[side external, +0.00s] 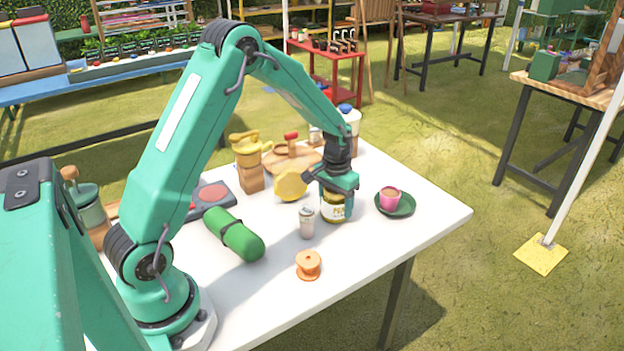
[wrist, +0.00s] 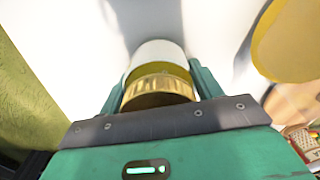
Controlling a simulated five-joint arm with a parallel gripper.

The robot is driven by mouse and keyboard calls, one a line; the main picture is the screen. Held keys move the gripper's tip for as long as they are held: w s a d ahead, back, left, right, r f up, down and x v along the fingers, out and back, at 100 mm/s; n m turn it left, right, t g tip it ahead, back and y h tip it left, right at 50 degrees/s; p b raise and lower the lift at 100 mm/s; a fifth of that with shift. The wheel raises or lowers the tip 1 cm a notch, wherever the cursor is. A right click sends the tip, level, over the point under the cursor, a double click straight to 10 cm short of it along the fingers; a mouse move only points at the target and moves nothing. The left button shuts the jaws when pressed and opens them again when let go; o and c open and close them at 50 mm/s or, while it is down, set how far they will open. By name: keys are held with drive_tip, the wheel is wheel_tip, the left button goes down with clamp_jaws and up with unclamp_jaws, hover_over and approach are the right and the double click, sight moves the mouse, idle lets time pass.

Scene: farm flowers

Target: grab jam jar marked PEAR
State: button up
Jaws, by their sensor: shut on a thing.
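The jam jar (side external: 333,210) has a yellowish lid and a white label with partly visible lettering that I cannot read in full. It stands upright on the white table in the side view, under my gripper (side external: 336,190). In the wrist view the jar (wrist: 158,75) sits between the two green fingers of my gripper (wrist: 157,82), its gold lid nearest the camera. My gripper is shut on the jar. The fingers hide parts of its sides.
A pink cup (side external: 390,198) on a dark green saucer (side external: 408,207) stands right of the jar. A grey-white shaker (side external: 306,222), an orange spool (side external: 308,265) and a green roll (side external: 234,235) are left and in front. A yellow disc (side external: 290,185) is close behind. The white table's front right is clear.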

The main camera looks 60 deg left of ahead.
drive_tip(key=shift+w+r, duration=0.1)
drive_tip(key=shift+r, duration=0.4)
wheel_tip(320, 180, up, 3)
drive_tip(key=s+d+r, duration=0.4)
drive_tip(key=d+r, duration=0.3)
drive_tip(key=d, duration=0.4)
